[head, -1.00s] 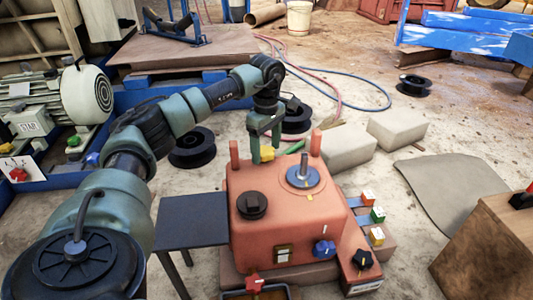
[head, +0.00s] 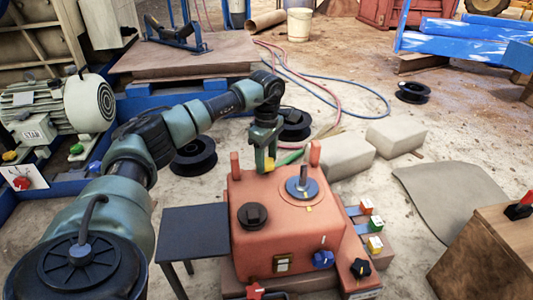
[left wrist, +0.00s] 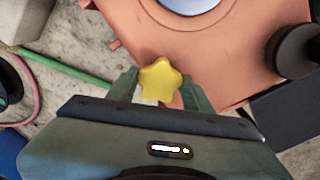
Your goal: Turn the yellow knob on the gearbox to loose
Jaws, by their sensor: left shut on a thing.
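The gearbox (head: 285,225) is an orange-red box with a round black cap and a grey shaft on top. The yellow knob (head: 269,164) is at its far edge, between two upright red posts. In the left wrist view the knob (left wrist: 161,80) is star-shaped and sits between my fingertips. My left gripper (head: 266,160) reaches down from above and is shut on the knob. The fingers partly hide the knob in the head view. No loose or tight marking on the knob can be read. My right gripper is not in view.
A dark small table (head: 194,232) stands left of the gearbox. A blue knob (head: 323,258), a black knob (head: 360,268) and a red knob (head: 255,291) are at its front. Coloured switches (head: 372,225) are on the right. Grey blocks (head: 345,156) lie behind.

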